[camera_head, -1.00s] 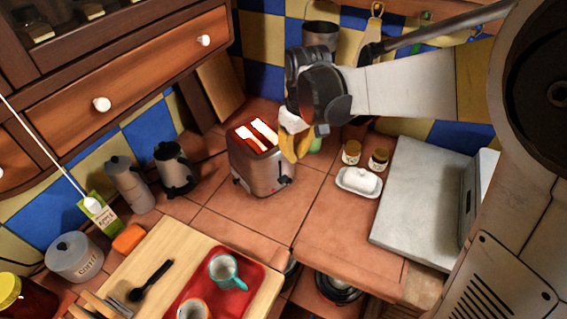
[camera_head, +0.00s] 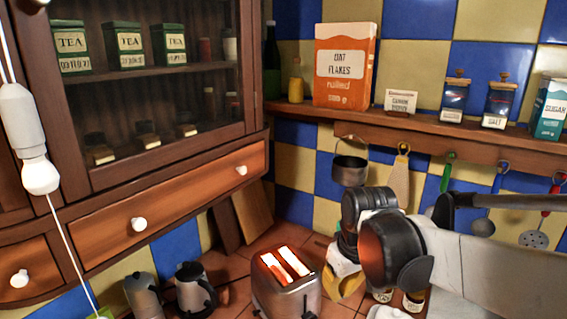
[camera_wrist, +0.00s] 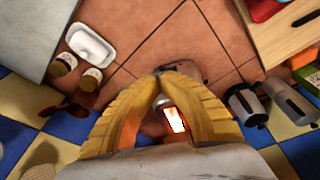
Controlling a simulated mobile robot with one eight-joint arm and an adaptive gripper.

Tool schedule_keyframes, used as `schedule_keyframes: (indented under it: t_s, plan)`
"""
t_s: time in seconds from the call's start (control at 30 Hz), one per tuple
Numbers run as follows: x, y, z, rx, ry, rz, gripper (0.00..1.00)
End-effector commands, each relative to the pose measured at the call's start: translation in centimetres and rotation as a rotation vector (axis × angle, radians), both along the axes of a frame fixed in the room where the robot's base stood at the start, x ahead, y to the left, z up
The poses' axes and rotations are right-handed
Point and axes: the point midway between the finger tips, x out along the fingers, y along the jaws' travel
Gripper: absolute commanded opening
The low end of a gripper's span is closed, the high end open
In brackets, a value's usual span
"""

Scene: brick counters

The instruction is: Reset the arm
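My gripper (camera_head: 343,292) has yellow fingers and hangs low in the head view, just right of the toaster (camera_head: 286,288). In the wrist view, the yellow fingers (camera_wrist: 166,78) arch inward and their tips appear to come together, with nothing seen held between them. The toaster's body is mostly hidden behind the fingers there; one glowing slot (camera_wrist: 174,120) shows between them. In the head view, two bright slots show on its top.
A shelf (camera_head: 440,130) with an oat flakes box (camera_head: 345,68) and jars runs above the arm. A pot (camera_head: 350,170) and utensils hang below it. A butter dish (camera_wrist: 90,45) and two small jars (camera_wrist: 90,79) stand near the gripper.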

Motion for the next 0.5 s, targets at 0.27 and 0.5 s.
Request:
schedule_keyframes:
  t_s: [0.27,0.5]
  plan:
    - [-6.8,-3.7,0.9,0.048,-0.186,-0.2,0.0]
    - [-11.1,-5.8,-0.3,0.093,-0.327,-0.339,0.0]
